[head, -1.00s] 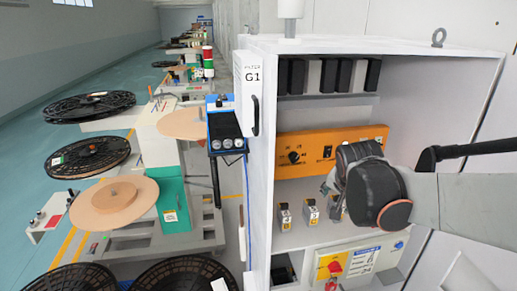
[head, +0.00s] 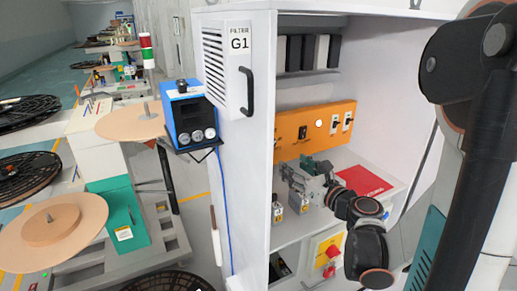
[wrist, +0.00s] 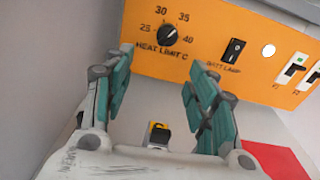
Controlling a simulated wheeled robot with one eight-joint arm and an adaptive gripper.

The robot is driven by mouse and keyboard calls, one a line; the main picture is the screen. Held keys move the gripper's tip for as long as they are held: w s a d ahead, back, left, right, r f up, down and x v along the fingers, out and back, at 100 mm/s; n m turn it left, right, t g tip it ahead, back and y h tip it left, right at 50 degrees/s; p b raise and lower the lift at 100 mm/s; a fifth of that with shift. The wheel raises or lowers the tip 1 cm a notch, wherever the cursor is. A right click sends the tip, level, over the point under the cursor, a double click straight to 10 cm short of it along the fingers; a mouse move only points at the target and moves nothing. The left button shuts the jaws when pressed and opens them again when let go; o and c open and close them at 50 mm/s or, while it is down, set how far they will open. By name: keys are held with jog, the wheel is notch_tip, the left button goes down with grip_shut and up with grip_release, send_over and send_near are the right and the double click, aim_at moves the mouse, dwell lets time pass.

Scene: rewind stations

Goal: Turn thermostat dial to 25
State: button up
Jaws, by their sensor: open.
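The thermostat dial (wrist: 167,34) is a round black knob on the orange panel (wrist: 225,50). The scale around it reads 25, 30, 35 and 40, with HEAT LIMIT C below. A light mark on the knob seems to point up and right, towards 35, but it is small. In the head view the cabinet's left wall hides the dial; the panel (head: 316,140) shows in part. My gripper (wrist: 160,75) is open and empty, its two green-padded fingers below and in front of the dial, not touching it. In the head view my gripper (head: 303,172) is inside the cabinet.
A BATT LAMP rocker switch (wrist: 233,50), a white round lamp (wrist: 268,50) and two toggles sit right of the dial. The cabinet's left wall (head: 245,170) is close.

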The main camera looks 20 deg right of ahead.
jog(key=shift+s+d+r+m+t+h, duration=0.1)
jog(key=shift+d+r+m+t+h, duration=0.2)
jog(key=shift+m, duration=0.4)
jog(key=shift+w, duration=0.3)
jog(key=w+b, duration=0.2)
jog(key=w, duration=1.1)
jog(key=shift+a, duration=0.2)
jog(key=c, duration=1)
